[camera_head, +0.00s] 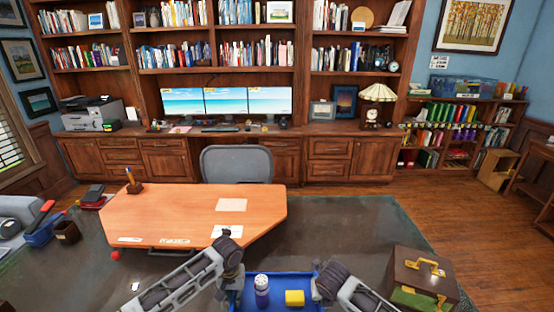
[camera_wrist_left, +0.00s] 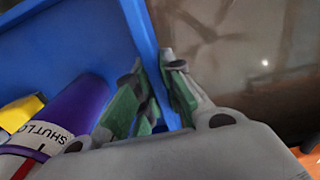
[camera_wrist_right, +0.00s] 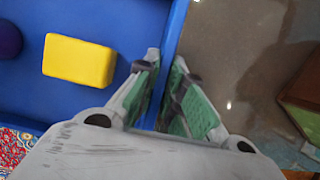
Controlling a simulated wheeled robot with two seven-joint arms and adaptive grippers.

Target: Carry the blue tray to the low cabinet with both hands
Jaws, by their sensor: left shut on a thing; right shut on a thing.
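The blue tray (camera_head: 276,282) is at the bottom middle of the head view, held between my two arms. On it stand a purple bottle with a white label (camera_head: 262,290) and a yellow block (camera_head: 295,298). My left gripper (camera_wrist_left: 160,95) is shut on the tray's side wall, with green pads on both faces of the rim. My right gripper (camera_wrist_right: 165,90) is shut on the opposite wall in the same way. In the head view both grippers show only partly at the tray's sides. Which furniture is the low cabinet is unclear; low wooden cabinets (camera_head: 330,158) run along the back wall.
A wooden desk (camera_head: 185,212) with papers stands ahead to the left, with a grey chair (camera_head: 237,164) behind it. A brown case (camera_head: 422,278) is at the right on the dark rug (camera_head: 375,225). A low bookshelf (camera_head: 455,135) stands at the back right. Wood floor lies open between.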

